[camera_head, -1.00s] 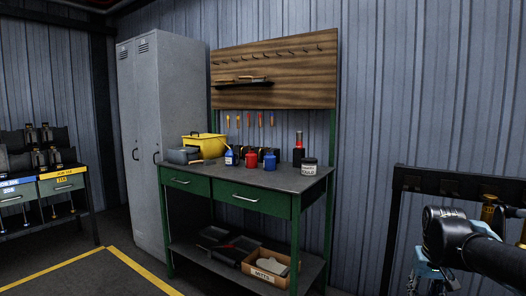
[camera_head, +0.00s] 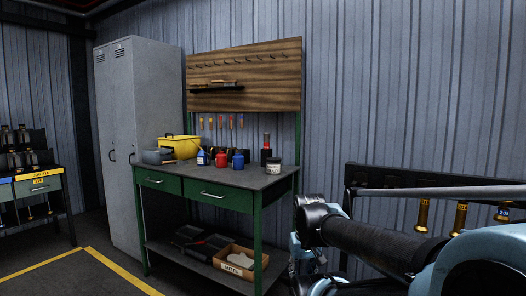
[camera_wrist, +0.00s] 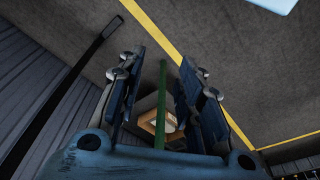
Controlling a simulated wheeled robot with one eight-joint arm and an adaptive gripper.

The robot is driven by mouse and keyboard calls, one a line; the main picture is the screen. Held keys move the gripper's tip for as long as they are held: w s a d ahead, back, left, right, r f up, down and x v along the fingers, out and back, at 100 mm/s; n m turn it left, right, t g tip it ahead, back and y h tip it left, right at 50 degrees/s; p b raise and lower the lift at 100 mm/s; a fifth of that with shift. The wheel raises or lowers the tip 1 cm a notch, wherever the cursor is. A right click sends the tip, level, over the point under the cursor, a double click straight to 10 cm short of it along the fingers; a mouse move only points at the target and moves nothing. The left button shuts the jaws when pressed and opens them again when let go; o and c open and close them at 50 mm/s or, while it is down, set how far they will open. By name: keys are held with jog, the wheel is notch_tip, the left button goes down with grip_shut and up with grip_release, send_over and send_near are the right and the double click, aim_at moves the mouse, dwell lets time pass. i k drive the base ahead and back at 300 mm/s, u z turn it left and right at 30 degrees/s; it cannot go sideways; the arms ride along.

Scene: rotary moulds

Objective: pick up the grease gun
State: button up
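I cannot tell for sure which thing is the grease gun. A tall dark cylinder with a red band (camera_head: 266,150) stands upright at the back right of the workbench (camera_head: 228,179). A long slim tool (camera_head: 221,84) lies on the small shelf of the wooden pegboard. My gripper (camera_wrist: 158,80) is open and empty in the wrist view. Its two fingers are apart, with a green bench leg (camera_wrist: 160,110) and a cardboard box seen beyond them. In the head view my arm is at the right, away from the bench top.
A yellow bin (camera_head: 180,147), a red can (camera_head: 221,160), a blue can (camera_head: 238,161) and a grey-labelled jar (camera_head: 273,165) stand on the bench. A labelled box (camera_head: 238,262) is on its lower shelf. A dark rack (camera_head: 375,178) with brass cylinders is at right. A grey locker is at left.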

aim_at(266, 136)
jog(key=k, duration=1)
jog(key=u, duration=1.2)
jog(key=i, duration=2.25)
jog(key=z, duration=1.4)
